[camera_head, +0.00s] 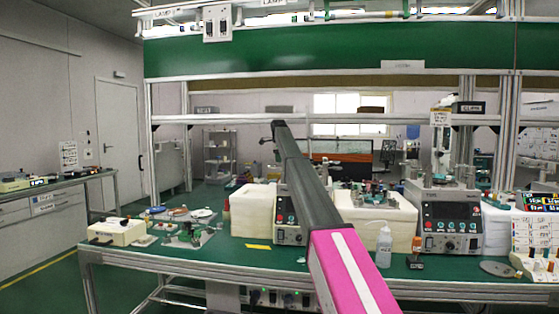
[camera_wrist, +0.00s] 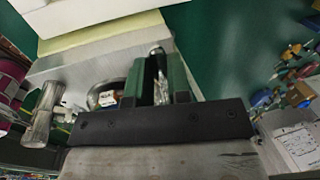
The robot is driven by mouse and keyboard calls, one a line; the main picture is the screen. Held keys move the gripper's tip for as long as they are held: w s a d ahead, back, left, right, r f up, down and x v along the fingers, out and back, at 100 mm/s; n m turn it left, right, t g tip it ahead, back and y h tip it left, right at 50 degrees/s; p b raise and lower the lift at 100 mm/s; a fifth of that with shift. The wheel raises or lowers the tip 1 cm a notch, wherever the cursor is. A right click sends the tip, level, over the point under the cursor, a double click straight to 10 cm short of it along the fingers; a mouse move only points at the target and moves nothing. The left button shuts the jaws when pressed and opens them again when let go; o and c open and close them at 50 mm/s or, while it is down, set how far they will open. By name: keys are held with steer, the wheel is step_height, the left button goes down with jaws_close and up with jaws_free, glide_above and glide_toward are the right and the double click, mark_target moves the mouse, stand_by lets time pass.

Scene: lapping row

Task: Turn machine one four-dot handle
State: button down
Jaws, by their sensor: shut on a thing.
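In the wrist view, my gripper (camera_wrist: 157,84) has two green fingers on either side of a slim, silvery handle (camera_wrist: 158,52) with a dark, rounded end, and it is shut on it. Whether this handle bears four dots cannot be told. Beside the fingers is a small white tag (camera_wrist: 107,98) with marks too small to read. A thick metal handle or post (camera_wrist: 44,112) stands apart at the left. In the head view, a grey machine (camera_head: 287,234) with a control panel stands behind my arm, which hides much of it.
A second machine (camera_head: 450,225) stands to the right on the green bench (camera_head: 340,268). White blocks (camera_head: 254,211) flank the first machine. A clear bottle (camera_head: 384,246) stands near the front. Small parts (camera_head: 190,232) crowd the left end. In the wrist view, loose coloured items (camera_wrist: 298,94) lie at right.

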steer(key=shift+w+m, duration=0.15)
steer(key=shift+m, duration=0.15)
steer(key=c, duration=1.1)
jaws_free()
steer(key=r, duration=0.3)
steer(key=s+r, duration=0.1)
steer(key=r, duration=0.3)
steer(key=s+r, duration=0.1)
steer(key=r, duration=0.2)
steer(key=shift+a+r, duration=0.2)
steer(key=shift+r, duration=0.1)
